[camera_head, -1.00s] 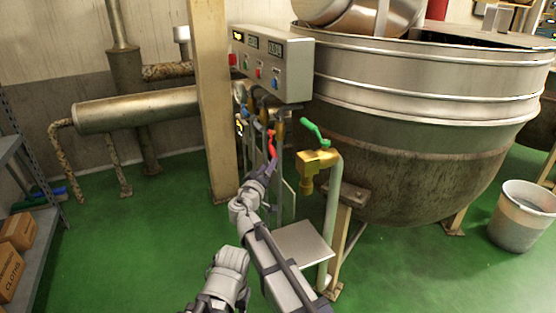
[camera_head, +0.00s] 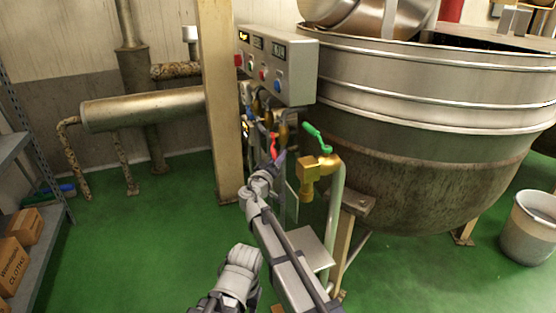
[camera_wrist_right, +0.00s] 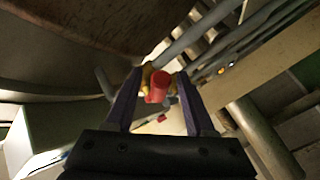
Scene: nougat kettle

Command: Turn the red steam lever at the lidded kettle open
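The red steam lever (camera_head: 273,146) is among the pipes below the control box, left of the big steel kettle (camera_head: 420,155). My right gripper (camera_head: 279,158) is at its lower end in the head view. In the right wrist view the two dark fingers (camera_wrist_right: 160,103) are apart, and the red lever (camera_wrist_right: 158,84) shows in the gap between them, end towards the camera. I cannot tell if a finger touches it. The lever's pivot is partly hidden. My left gripper is not in view.
A brass valve (camera_head: 309,176) with a green lever (camera_head: 318,137) stands close to the right of my right gripper. A control box (camera_head: 290,70) hangs above, and a beige post (camera_head: 221,110) rises to the left. A bucket (camera_head: 528,230) stands on the green floor at right.

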